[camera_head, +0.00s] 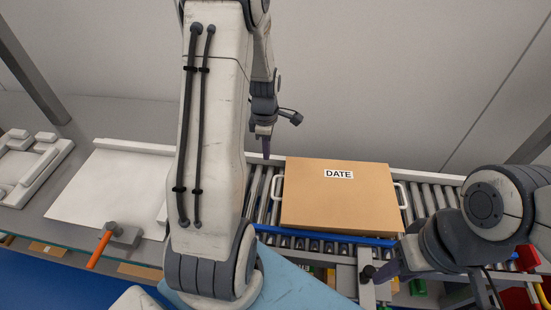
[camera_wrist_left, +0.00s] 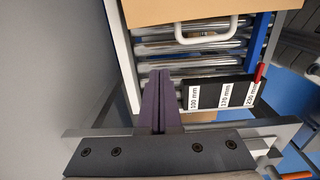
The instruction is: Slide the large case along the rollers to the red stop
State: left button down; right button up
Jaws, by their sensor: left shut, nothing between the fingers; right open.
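The large case (camera_head: 338,200), a flat tan box labelled DATE with white handles on its left and right sides, lies on the rollers (camera_head: 432,197). Its edge and one handle show in the left wrist view (camera_wrist_left: 205,10). My left gripper (camera_head: 266,150) is shut and empty, beside the case's left end and apart from the handle; its fingers (camera_wrist_left: 160,82) point toward the rollers. My right gripper (camera_head: 385,270) is at the front right, below the case; its fingertips are hard to make out. A red part (camera_head: 527,258) shows at the far right and a small red piece (camera_wrist_left: 260,72) by the blue rail; I cannot tell which is the stop.
A black block with millimetre labels (camera_wrist_left: 217,93) stands by the rollers. A blue rail (camera_head: 335,238) runs along their front. A white board (camera_head: 110,185), an orange-handled tool (camera_head: 104,246) and a white tray (camera_head: 32,165) are on the left bench.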

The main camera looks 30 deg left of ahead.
pick_arm(q)
notch_tip(320, 180, down, 9)
jog(key=shift+s+d+r+p, duration=0.1)
jog(key=shift+r+p, duration=0.1)
jog(key=shift+p, duration=0.2)
jog(key=d, duration=0.1)
jog(key=w+d+p, duration=0.1)
jog(key=shift+w+d, duration=0.2)
jog(key=shift+d, duration=0.2)
jog(key=shift+w+d+f, duration=0.15)
jog(key=shift+w+d, duration=0.1)
jog(key=shift+d, duration=0.15)
